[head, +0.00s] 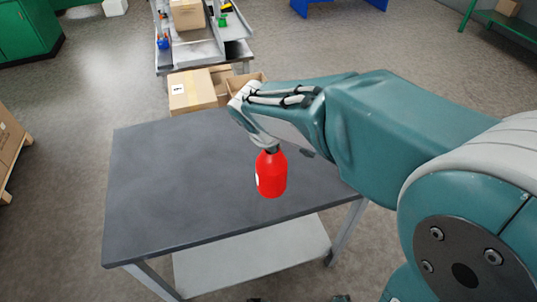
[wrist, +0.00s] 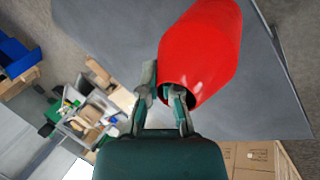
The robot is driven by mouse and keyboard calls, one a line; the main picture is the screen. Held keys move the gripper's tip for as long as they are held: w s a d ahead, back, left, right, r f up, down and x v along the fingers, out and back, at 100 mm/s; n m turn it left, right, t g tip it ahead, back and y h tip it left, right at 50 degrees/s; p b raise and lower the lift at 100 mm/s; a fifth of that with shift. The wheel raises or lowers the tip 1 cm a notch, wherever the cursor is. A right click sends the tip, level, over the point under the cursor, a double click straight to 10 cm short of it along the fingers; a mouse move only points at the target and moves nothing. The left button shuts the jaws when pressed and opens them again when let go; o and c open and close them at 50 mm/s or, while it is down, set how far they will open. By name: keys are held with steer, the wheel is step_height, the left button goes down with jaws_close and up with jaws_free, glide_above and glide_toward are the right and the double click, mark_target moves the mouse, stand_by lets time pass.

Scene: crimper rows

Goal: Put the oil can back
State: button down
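The red oil can (head: 271,177) is at my gripper (head: 268,147), over the right part of the grey table. It is roughly upright, with its dark top at the fingers and a pale label patch on its left side. In the wrist view the can (wrist: 207,40) extends up and right from my gripper (wrist: 162,98), whose fingers are at its narrow end. I cannot tell whether the can's base touches the table.
The grey table (head: 170,180) is otherwise bare, with a lower shelf (head: 250,262). Cardboard boxes (head: 192,92) stand just behind it. A workbench (head: 215,50) with parts is farther back. A green cabinet (head: 28,30) is at far left.

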steer(key=w+a+f, duration=0.1)
steer(key=w+f, duration=0.8)
steer(key=f, duration=0.1)
steer(key=shift+f, duration=0.4)
steer(key=c, duration=0.8)
jaws_free()
steer(key=shift+f, duration=0.1)
